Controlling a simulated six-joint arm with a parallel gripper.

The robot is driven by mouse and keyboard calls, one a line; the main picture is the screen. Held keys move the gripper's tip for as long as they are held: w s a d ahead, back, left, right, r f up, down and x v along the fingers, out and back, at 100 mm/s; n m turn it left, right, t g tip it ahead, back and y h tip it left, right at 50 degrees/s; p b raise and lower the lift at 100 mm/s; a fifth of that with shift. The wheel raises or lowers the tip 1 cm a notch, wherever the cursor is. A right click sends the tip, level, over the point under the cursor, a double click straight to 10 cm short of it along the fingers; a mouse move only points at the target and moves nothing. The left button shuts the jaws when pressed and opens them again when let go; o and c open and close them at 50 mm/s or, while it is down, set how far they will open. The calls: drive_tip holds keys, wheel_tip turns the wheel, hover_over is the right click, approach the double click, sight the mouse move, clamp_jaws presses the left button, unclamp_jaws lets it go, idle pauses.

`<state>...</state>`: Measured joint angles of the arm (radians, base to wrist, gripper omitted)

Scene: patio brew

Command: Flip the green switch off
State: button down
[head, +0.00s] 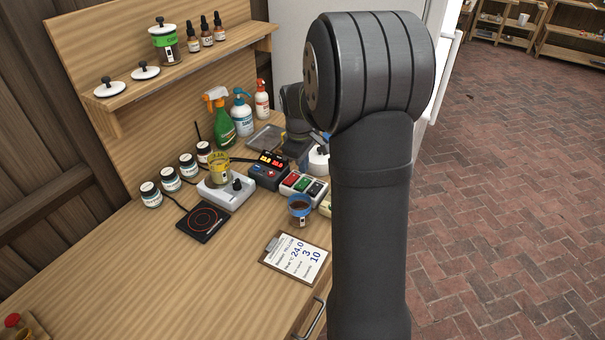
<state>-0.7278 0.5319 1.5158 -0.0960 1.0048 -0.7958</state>
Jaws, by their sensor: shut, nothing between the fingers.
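A white switch box (317,198) sits on the wooden bench, close to the left of my arm's large dark link. Its top carries a red switch (291,179), a green switch (303,184) in the middle and a dark switch (315,189). The green switch is too small here to tell which way it is tipped. My arm rises in front of the bench's right side, and a dark wrist part of it shows behind, above the bench. My gripper's fingers cannot be made out; the arm hides that area.
A clipboard (295,259) lies nearer. The bench's front left is mostly clear.

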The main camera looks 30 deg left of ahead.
wheel_tip(320, 180, up, 10)
drive_tip(key=w, duration=0.1)
drive_tip(key=shift+w+f, duration=0.1)
idle(0.3)
drive_tip(key=f, duration=0.5)
drive_tip(key=s+f, duration=0.1)
drive_tip(key=f, duration=0.1)
drive_tip(key=shift+f, duration=0.35)
wheel_tip(320, 180, up, 7)
hover_over(302, 185)
drive_tip(key=shift+r, duration=0.1)
